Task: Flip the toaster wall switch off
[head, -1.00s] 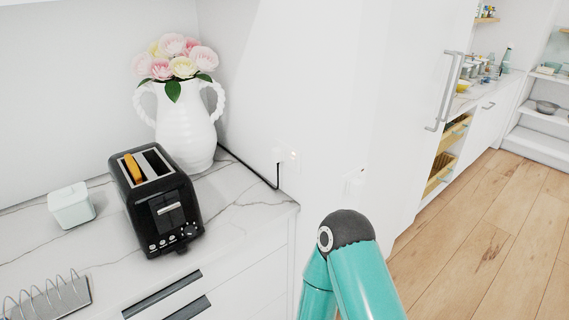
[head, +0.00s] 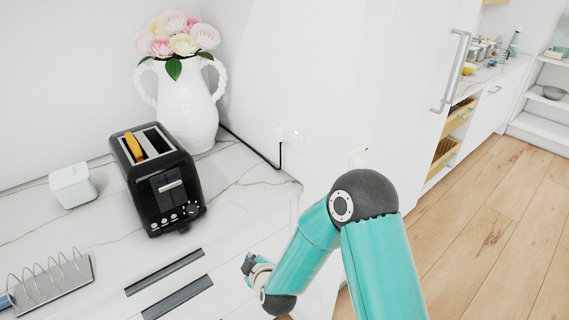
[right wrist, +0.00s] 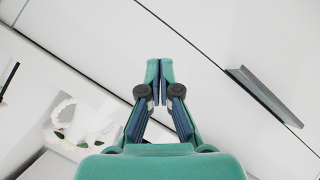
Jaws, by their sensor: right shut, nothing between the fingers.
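The black toaster (head: 158,178) stands on the marble counter with a slice of toast in one slot. On the side wall, a small white plate (head: 294,136) shows just right of where the black cord (head: 262,158) rises. It may be the wall switch; its on or off position is too small to read. My right gripper (head: 250,263) is low, in front of the drawers, apart from the wall plate and partly hidden by my arm. In the right wrist view its fingertips (right wrist: 160,66) meet with nothing between them.
A white vase with flowers (head: 186,104) stands behind the toaster. A white lidded box (head: 73,187) and a wire rack (head: 52,284) are at left. Dark drawer handles (head: 165,273) stick out in front. Another white fitting (head: 359,156) shows beside my arm. Wooden floor is open at right.

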